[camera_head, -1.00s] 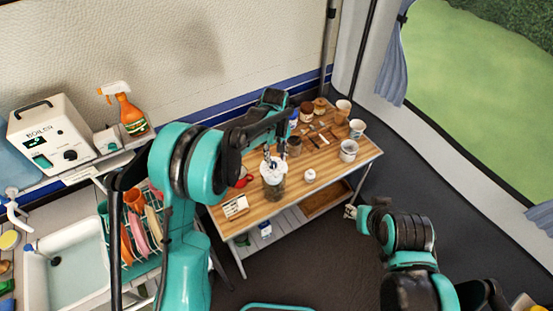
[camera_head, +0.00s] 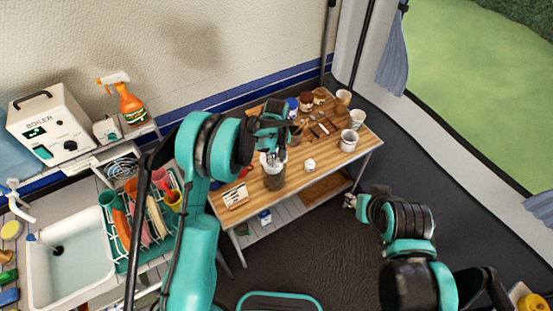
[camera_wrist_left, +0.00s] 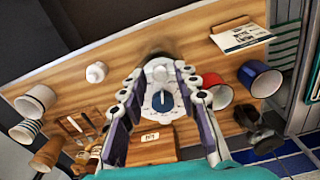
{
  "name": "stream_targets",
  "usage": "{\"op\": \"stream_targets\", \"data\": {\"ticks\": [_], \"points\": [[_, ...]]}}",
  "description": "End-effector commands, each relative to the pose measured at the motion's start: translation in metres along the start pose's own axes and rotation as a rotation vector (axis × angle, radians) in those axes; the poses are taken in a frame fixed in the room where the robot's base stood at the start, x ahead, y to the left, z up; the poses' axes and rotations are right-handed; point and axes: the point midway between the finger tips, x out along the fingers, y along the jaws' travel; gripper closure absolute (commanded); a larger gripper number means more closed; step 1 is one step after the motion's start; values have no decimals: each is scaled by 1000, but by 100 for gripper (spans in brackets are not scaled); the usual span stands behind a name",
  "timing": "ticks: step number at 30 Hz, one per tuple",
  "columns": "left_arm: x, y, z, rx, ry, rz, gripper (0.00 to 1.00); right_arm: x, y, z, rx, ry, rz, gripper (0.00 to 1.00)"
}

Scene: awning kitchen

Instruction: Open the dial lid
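A glass jar (camera_head: 273,180) stands upright on the wooden table. Its white lid (camera_wrist_left: 160,112) carries a round dial with a blue centre, seen from above in the left wrist view. My left gripper (camera_head: 271,155) is directly over the jar, pointing down and hiding part of the lid. In the left wrist view my left gripper (camera_wrist_left: 160,72) has its two fingers spread on either side of the lid. I cannot tell whether they touch it. My right gripper (camera_head: 350,201) hangs beside the table's right side, away from the jar; its fingers are too small to read.
The wooden table (camera_head: 330,165) also holds a small white pot (camera_head: 310,165), several cups at the right, including a white cup (camera_head: 348,141), jars at the back and a small sign (camera_head: 235,196) at front left. A dish rack (camera_head: 150,240) and sink stand left.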

Motion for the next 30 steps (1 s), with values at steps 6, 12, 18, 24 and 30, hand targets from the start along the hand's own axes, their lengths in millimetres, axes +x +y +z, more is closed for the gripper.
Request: {"op": "stream_targets", "data": {"ticks": [6, 12, 18, 24, 30], "points": [[0, 0, 0, 0, 0, 0, 100, 0, 0, 0, 0, 0, 0, 60], [-3, 1, -4, -3, -42, -6, 100, 2, 0, 2, 0, 0, 0, 60], [-18, 2, -17, -4, -230, -30, 100, 12, 0, 8, 0, 0, 0, 60], [-32, 4, -30, -1, -411, -54, 100, 19, 0, 14, 0, 0, 0, 60], [-40, 5, -34, 0, -487, -63, 100, 21, 0, 15, 0, 0, 0, 60]]}}
